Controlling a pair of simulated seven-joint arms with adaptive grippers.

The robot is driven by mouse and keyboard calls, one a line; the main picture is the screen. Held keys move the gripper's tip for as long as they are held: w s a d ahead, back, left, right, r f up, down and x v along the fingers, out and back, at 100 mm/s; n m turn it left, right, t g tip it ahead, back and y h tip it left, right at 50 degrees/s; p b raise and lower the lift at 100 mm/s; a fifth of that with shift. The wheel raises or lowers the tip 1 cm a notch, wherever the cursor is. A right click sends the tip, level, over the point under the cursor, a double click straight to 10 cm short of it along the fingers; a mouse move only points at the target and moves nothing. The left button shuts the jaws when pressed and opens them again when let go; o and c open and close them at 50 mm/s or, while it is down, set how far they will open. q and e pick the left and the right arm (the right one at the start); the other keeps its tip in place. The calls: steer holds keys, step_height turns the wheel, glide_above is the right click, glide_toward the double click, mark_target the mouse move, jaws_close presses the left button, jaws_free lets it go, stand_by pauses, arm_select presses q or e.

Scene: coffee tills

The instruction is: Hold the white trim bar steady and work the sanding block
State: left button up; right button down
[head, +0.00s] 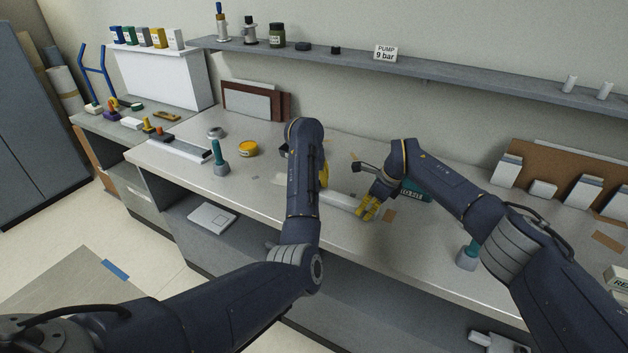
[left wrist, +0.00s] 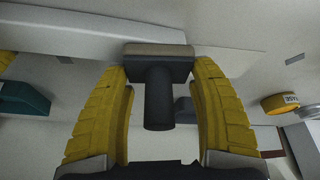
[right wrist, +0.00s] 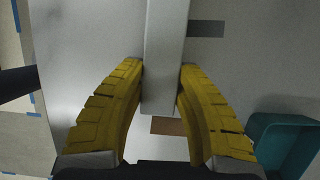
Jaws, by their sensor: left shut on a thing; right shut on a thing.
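The white trim bar (head: 338,200) lies on the bench top. My right gripper (head: 369,211) is shut on one end of it; in the right wrist view the bar (right wrist: 165,55) runs between the yellow fingers (right wrist: 162,75). My left gripper (head: 324,175) is shut on the sanding block. In the left wrist view the block (left wrist: 158,63), with a dark stem and a tan-edged head, sits between the fingertips (left wrist: 160,70). The bar (left wrist: 80,25) shows beside the block; I cannot tell whether they touch. In the head view my left arm hides the block.
A teal bin (head: 415,194) stands just right of my right gripper. A yellow tin (head: 248,149) and a teal-handled tool (head: 220,160) stand to the left. Another teal-handled tool (head: 468,256) stands near the front edge. White blocks (head: 543,189) are at the right. A shelf (head: 440,83) runs above.

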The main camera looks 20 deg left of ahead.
arm_select(q)
steer(key=shift+a+f, duration=0.1)
steer(key=shift+a, duration=0.35)
arm_select(e)
steer(key=shift+f, duration=0.1)
arm_select(q)
steer(key=shift+d, duration=0.1)
steer(key=shift+s+d, duration=0.2)
steer(key=shift+d, duration=0.75)
steer(key=shift+a, duration=0.15)
steer(key=shift+w+a, duration=0.25)
steer(key=shift+a, duration=0.6)
